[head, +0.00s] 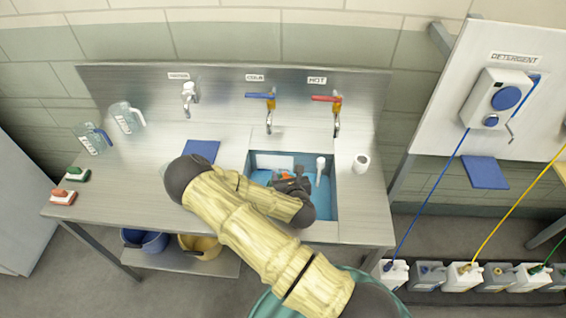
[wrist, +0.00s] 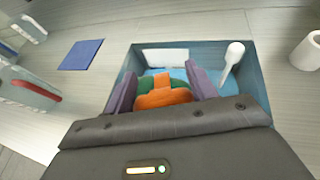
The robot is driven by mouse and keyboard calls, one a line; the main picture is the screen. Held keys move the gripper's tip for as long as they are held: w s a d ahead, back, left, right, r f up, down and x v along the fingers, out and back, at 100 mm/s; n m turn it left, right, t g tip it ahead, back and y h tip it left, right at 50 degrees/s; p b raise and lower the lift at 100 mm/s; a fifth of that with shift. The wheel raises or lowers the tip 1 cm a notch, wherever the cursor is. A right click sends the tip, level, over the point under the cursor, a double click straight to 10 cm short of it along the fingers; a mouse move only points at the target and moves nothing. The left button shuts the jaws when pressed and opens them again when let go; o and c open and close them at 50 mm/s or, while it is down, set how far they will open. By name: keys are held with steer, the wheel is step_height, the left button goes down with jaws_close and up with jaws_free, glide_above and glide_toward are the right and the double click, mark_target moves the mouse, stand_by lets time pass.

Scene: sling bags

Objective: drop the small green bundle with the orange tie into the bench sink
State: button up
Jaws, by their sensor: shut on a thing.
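The small green bundle with the orange tie (wrist: 165,92) is between the purple fingers of my gripper (wrist: 163,84) in the wrist view. My gripper is shut on it. A little of the bundle's orange shows beside my gripper (head: 288,180) in the head view. The bench sink (head: 262,178) is a blue-lined rectangular basin. My gripper and the bundle appear over or within its opening; I cannot tell how deep. The sink also shows in the wrist view (wrist: 228,58), with its near part hidden by my gripper.
A white brush-like tool (head: 320,168) stands at the sink's right side. A white roll or cup (head: 361,163) is right of the sink. A blue cloth (head: 202,151) lies left of it. Jugs (head: 127,118) and brushes (head: 76,174) are at the bench's left. Taps (head: 336,112) stand behind.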

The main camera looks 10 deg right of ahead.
steer(key=w+d+f+m+g+h+b, duration=0.1)
steer(key=w+f+m+g+h+b, duration=0.1)
steer(key=w+f+m+h+b, duration=0.2)
steer(key=w+m+h+b, duration=0.3)
steer(key=w+b, duration=0.3)
steer(key=b, duration=0.3)
steer(key=shift+w+f+g+h+b, duration=0.2)
steer(key=shift+f+g+h+b, duration=0.1)
steer(key=shift+f+g+h, duration=0.15)
step_height(320, 180, down, 6)
steer(key=b, duration=0.5)
steer(key=o, duration=1.2)
